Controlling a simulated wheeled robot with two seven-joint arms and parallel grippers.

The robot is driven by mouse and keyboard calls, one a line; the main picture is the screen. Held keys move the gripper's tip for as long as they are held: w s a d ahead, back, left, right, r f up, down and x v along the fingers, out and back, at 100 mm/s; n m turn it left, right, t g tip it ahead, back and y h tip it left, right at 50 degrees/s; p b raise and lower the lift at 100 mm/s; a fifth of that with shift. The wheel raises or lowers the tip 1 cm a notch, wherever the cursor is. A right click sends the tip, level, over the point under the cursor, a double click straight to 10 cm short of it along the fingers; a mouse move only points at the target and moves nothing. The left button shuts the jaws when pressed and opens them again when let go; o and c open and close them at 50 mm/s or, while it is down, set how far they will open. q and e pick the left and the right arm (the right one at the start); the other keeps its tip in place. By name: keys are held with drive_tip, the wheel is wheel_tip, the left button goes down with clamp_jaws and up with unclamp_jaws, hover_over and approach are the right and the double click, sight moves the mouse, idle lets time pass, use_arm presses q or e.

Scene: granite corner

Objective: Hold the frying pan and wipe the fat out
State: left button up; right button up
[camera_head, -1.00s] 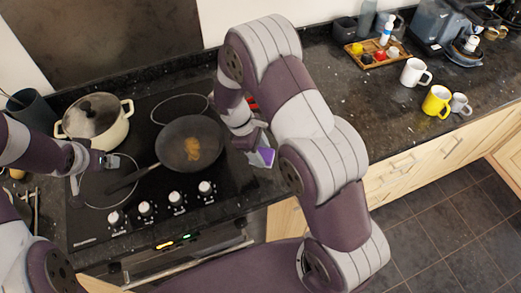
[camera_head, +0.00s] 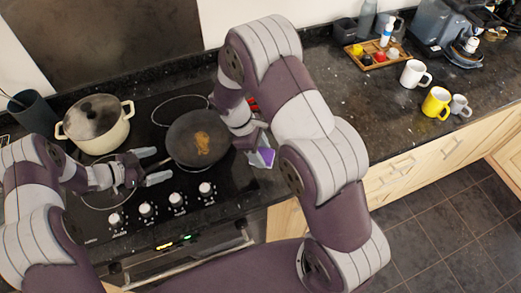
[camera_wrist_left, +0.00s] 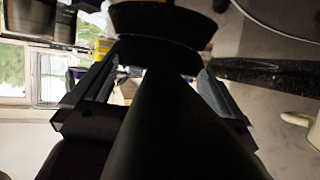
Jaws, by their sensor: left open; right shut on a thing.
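The dark frying pan (camera_head: 183,135) lies on the black hob with a brown-yellow patch of fat (camera_head: 203,143) in it. My left gripper (camera_head: 152,165) is open, with a finger on each side of the pan's handle. In the left wrist view, the dark handle (camera_wrist_left: 180,125) runs between the two open fingers, towards the pan at the top. My right gripper (camera_head: 256,143) is shut on a purple-and-white wiping thing (camera_head: 264,157), just right of the pan. My right forearm hides part of that grip.
A cream pot with a glass lid (camera_head: 97,121) stands behind my left gripper. Hob knobs (camera_head: 176,199) line the front. White (camera_head: 413,73), yellow (camera_head: 436,102) and grey mugs and a wooden tray (camera_head: 378,54) stand right. The counter between is clear.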

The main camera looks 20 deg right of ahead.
sight(176, 154)
use_arm(q)
drive_tip(key=shift+b+x, duration=0.45)
drive_tip(key=shift+x, duration=0.95)
drive_tip(key=c, duration=1.7)
